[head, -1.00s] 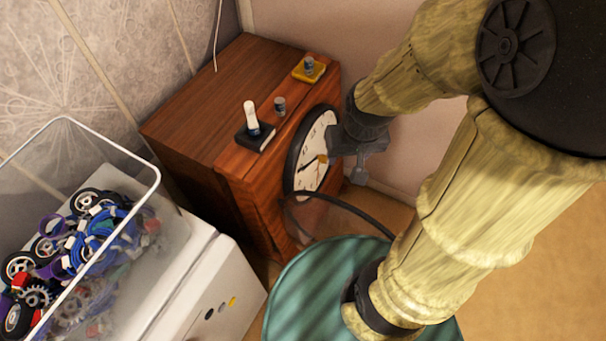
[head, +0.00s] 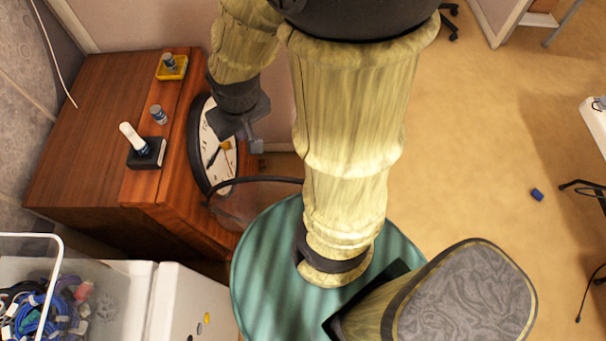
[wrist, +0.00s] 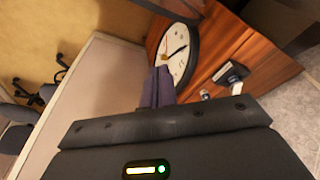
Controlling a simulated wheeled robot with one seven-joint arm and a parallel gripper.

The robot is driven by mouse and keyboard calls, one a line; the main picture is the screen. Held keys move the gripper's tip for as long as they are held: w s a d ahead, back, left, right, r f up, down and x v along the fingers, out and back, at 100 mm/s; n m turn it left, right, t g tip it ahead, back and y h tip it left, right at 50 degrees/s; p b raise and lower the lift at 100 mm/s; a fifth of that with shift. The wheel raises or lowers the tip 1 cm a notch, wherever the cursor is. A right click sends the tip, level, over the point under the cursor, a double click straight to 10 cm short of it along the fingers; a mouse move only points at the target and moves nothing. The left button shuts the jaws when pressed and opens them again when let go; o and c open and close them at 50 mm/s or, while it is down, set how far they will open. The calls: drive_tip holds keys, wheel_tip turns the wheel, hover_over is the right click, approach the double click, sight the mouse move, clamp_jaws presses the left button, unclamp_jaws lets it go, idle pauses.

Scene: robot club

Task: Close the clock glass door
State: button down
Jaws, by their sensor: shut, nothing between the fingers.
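The clock is a round white dial (head: 216,150) with a black rim, set in the front of a brown wooden cabinet (head: 110,130). Its glass door (head: 240,205), a clear disc with a dark rim, stands open, swung out from the dial's lower side in the head view. My gripper (head: 256,147) is in front of the dial, above the open door in the picture. In the wrist view its fingers (wrist: 158,87) are together and empty, overlapping the dial's edge (wrist: 178,50). I cannot tell whether they touch anything. My arm hides some of the space right of the clock.
A white marker on a black block (head: 146,152), a small grey cylinder (head: 158,114) and a yellow tray (head: 172,68) stand on the cabinet. A clear bin (head: 50,290) of parts and a white box (head: 190,305) are at lower left. Open floor (head: 470,150) lies right.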

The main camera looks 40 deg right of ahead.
drive_tip(key=s+d+f+m+g+p, duration=0.15)
drive_tip(key=d+f+m+p, duration=0.4)
drive_tip(key=m, duration=0.55)
drive_tip(key=s+d+f+m+g+p, duration=0.15)
drive_tip(key=d+f+m+p, duration=0.4)
drive_tip(key=m, duration=0.55)
drive_tip(key=s+a+f+m+g+y+p, duration=0.1)
drive_tip(key=s+m+p, duration=0.4)
drive_tip(key=s+m, duration=0.4)
drive_tip(key=s+a+f+m+g+y+p, duration=0.1)
drive_tip(key=s+f+m+p, duration=0.1)
drive_tip(key=s+m+p, duration=0.3)
drive_tip(key=s+m, duration=0.4)
drive_tip(key=m, duration=0.3)
drive_tip(key=shift+m+g, duration=0.3)
drive_tip(key=shift+m, duration=0.1)
drive_tip(key=shift+w+d, duration=0.1)
